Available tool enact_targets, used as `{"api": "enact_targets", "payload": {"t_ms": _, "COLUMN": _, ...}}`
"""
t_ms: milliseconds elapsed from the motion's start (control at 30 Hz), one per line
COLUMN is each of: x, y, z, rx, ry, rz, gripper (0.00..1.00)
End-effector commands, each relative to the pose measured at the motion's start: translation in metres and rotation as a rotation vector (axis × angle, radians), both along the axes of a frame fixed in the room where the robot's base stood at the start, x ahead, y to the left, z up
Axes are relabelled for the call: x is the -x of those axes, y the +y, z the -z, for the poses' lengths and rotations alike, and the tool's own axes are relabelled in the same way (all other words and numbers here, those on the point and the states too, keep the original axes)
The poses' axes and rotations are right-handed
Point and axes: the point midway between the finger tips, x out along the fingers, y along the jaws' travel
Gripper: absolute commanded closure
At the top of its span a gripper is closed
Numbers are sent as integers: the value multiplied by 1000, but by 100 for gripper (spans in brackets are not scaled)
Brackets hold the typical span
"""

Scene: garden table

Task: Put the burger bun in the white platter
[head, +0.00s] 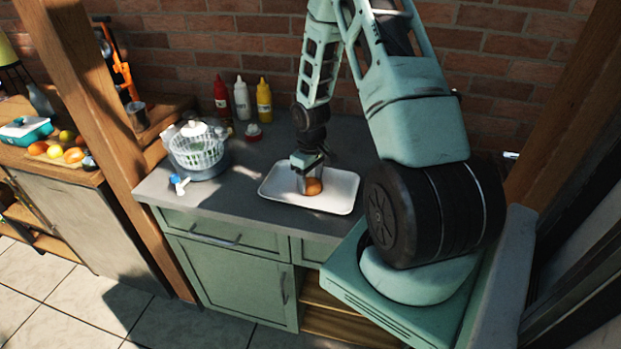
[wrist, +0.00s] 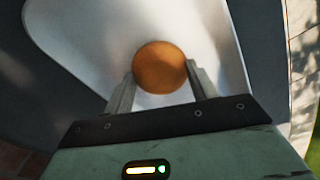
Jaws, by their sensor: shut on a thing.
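The burger bun (head: 313,186) is a round orange-brown thing at my gripper's fingertips, over the white platter (head: 341,197). My gripper (head: 307,180) points down over the middle-left part of the platter and is shut on the bun. In the wrist view the bun (wrist: 160,67) sits between the two fingers of my gripper (wrist: 160,80), with the pale platter (wrist: 100,40) behind it. I cannot tell whether the bun touches the platter's surface. The bun's upper part is partly hidden by the fingers in the head view.
A white salad-spinner-like basket (head: 197,149) stands left of the platter, with a small blue-and-white thing (head: 179,184) near it. Red (head: 221,98), white (head: 242,98) and yellow (head: 264,99) bottles stand at the back by the brick wall.

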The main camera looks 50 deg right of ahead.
Motion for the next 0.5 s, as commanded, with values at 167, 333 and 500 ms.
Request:
{"api": "enact_targets", "payload": {"t_ms": 167, "x": 0, "y": 0, "z": 1, "rx": 0, "ry": 0, "rz": 0, "gripper": 20}}
{"api": "enact_targets", "payload": {"t_ms": 333, "x": 0, "y": 0, "z": 1, "rx": 0, "ry": 0, "rz": 0, "gripper": 20}}
{"api": "enact_targets", "payload": {"t_ms": 500, "x": 0, "y": 0, "z": -3, "rx": 1, "ry": -2, "rz": 1, "gripper": 20}}
